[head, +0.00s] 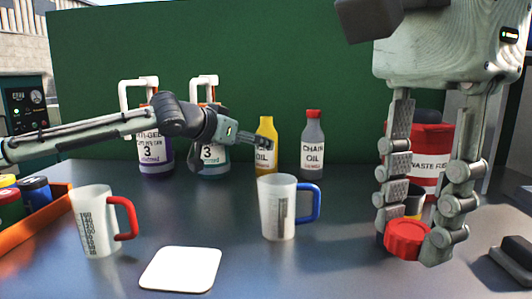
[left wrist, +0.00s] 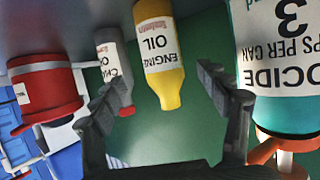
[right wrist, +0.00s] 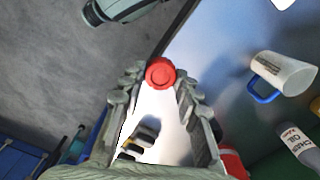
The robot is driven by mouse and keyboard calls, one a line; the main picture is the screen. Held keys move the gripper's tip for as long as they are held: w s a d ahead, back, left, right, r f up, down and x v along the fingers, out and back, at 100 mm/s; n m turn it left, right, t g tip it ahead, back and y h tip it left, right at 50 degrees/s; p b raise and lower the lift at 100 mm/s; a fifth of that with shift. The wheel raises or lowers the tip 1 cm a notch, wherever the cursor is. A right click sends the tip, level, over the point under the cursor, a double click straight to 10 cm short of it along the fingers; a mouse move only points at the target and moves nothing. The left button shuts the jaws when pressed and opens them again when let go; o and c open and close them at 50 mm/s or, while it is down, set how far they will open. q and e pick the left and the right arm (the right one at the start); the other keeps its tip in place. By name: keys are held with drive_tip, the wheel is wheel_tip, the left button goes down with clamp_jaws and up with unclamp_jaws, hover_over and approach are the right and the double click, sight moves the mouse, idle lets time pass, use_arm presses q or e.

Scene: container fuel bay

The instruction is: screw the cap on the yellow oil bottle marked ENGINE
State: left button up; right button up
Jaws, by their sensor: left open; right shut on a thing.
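The yellow oil bottle (head: 266,131) stands upright and uncapped at the back of the table. Its ENGINE OIL label reads upside down in the left wrist view (left wrist: 162,55). My left gripper (head: 250,141) is open in front of the bottle; in its wrist view the bottle shows between the spread fingers, not gripped. My right gripper (head: 410,236) points down at the right of the table, shut on a red cap (head: 406,240) held between its fingertips. The cap also shows in the right wrist view (right wrist: 160,72).
A grey CHAIN OIL bottle (head: 312,152) with a red cap stands right of the yellow one. Two pump jugs (head: 155,158) (head: 214,160) stand left. A blue-handled jug (head: 277,215), red-handled jug (head: 94,225) and white mat (head: 180,269) are in front. A red waste container (head: 432,145) stands behind my right gripper.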

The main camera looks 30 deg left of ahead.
sight(266, 161)
drive_tip(key=shift+f, duration=0.15)
use_arm(q)
drive_tip(key=shift+x, duration=1.15)
use_arm(e)
drive_tip(key=shift+f, duration=0.1)
use_arm(q)
drive_tip(key=shift+r+b+x, duration=0.2)
drive_tip(key=shift+b+x, duration=0.1)
drive_tip(key=shift+x, duration=1.05)
drive_tip(key=shift+r+b+x, duration=0.25)
drive_tip(key=shift+x, duration=1.05)
use_arm(e)
drive_tip(key=shift+f, duration=0.3)
use_arm(q)
drive_tip(key=shift+w+a, duration=0.15)
drive_tip(key=shift+w, duration=0.05)
drive_tip(key=c, duration=1.4)
drive_tip(key=shift+s+r, duration=0.1)
drive_tip(key=shift+r, duration=0.05)
